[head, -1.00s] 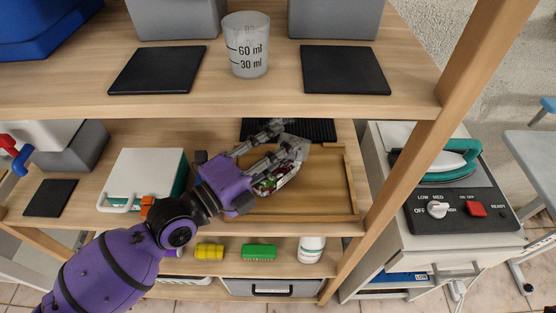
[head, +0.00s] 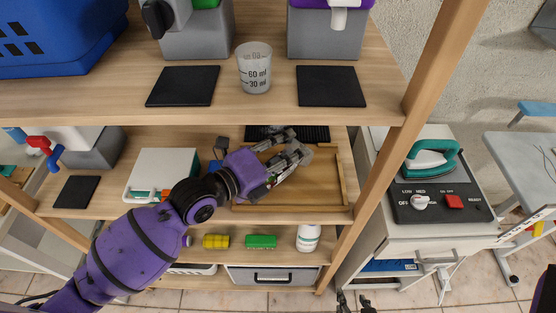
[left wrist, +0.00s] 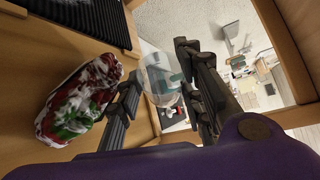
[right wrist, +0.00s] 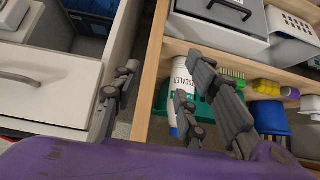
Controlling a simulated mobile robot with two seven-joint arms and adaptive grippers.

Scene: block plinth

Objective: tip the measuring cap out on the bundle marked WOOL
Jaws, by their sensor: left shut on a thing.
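My left gripper (head: 288,158) is over the wooden tray (head: 325,190) on the middle shelf. It is shut on a clear measuring cap (left wrist: 160,78), which shows between its fingers in the left wrist view. I cannot tell whether the cap holds anything. A crumpled red, white and green bundle (left wrist: 80,102) lies on the tray beside the gripper, apart from the cap. In the head view the bundle (head: 258,191) is mostly hidden by my left gripper. No WOOL mark is readable. My right gripper (right wrist: 155,105) is open and empty, low in front of the shelves.
A measuring beaker (head: 254,70) stands on the upper shelf between two black mats. A white box (head: 160,172) is left of the tray. A wooden post (head: 400,150) stands right of it. A white bottle (head: 308,237) and brushes are on the shelf below. An iron (head: 430,162) sits at right.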

